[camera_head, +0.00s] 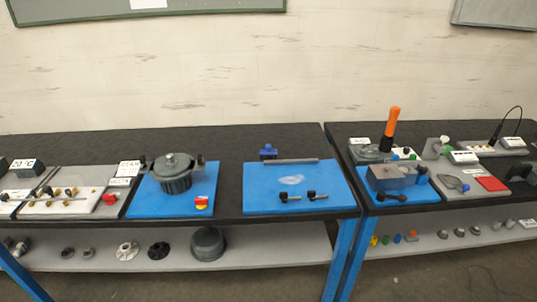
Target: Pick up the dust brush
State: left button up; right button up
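I cannot make out a dust brush for certain in the head view. An upright, slightly tilted thing with an orange top and a dark lower part (391,125) stands at the back of the right table. I cannot tell whether it is a brush or a handle. Its lower end is next to a dark round part (369,153). Two small dark-headed pieces (293,197) lie on the blue mat (262,204) of the left table, too small to identify. Neither of my grippers shows.
A grey lidded pot (174,172) stands on another blue mat. A grey metal block (391,177) sits on the right table. A narrow gap (326,150) parts the two black tables. Lower shelves (290,255) hold loose round parts. Black tabletop (228,170) is bare between the mats.

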aim_at(267, 153)
jog(key=i+j+u, duration=0.3)
jog(key=i, duration=0.4)
jog(key=i+j+u, duration=0.1)
jog(key=i+u, duration=0.2)
jog(key=i, duration=0.45)
